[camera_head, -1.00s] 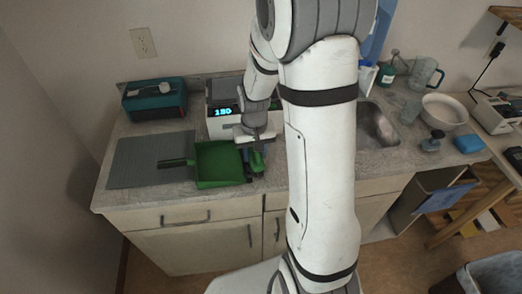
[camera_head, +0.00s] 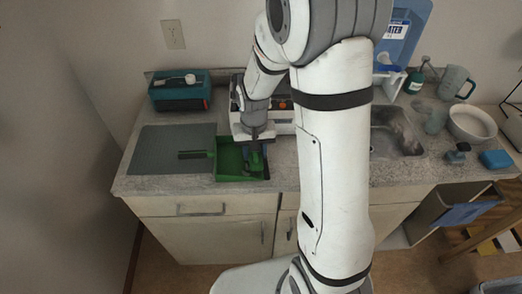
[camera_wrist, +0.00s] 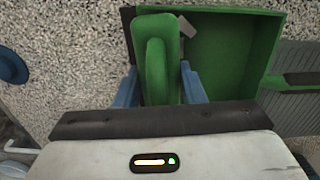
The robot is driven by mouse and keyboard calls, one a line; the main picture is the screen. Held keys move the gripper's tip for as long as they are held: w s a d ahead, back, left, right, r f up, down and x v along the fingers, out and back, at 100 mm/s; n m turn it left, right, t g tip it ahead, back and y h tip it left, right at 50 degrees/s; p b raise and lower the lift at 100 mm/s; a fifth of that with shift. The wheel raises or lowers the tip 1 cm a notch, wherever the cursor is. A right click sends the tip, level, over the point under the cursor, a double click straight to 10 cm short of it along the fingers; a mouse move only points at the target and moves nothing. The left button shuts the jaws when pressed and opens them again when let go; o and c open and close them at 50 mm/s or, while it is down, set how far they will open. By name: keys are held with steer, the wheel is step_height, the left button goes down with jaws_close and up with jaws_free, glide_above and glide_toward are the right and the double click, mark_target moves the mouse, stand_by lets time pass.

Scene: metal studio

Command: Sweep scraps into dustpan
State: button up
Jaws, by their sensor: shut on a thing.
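The green dustpan (camera_head: 229,158) lies on the counter, its handle (camera_head: 193,154) pointing left over a grey mat. In the wrist view the dustpan (camera_wrist: 240,50) is behind and right of the brush, and a small grey scrap (camera_wrist: 187,28) shows at its near side. My gripper (camera_head: 254,148) is shut on the green brush (camera_head: 256,162), which is over the right part of the dustpan in the head view. In the wrist view the brush (camera_wrist: 157,60) stands between the blue fingers. Its bristles are mostly hidden; whether they touch the pan cannot be told.
The grey ribbed mat (camera_head: 160,167) lies at the left. A teal box (camera_head: 180,94) stands behind it and a scale-like device (camera_head: 281,116) behind my gripper. A sink (camera_head: 396,133), white bowl (camera_head: 472,123) and blue block (camera_head: 496,159) are at the right.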

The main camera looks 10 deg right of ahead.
steer(key=shift+a, duration=0.55)
steer(key=shift+w+a+r, duration=0.1)
steer(key=shift+a+r, duration=0.05)
steer(key=shift+r, duration=0.05)
steer(key=shift+r+p, duration=1.85)
steer(key=shift+r, duration=0.7)
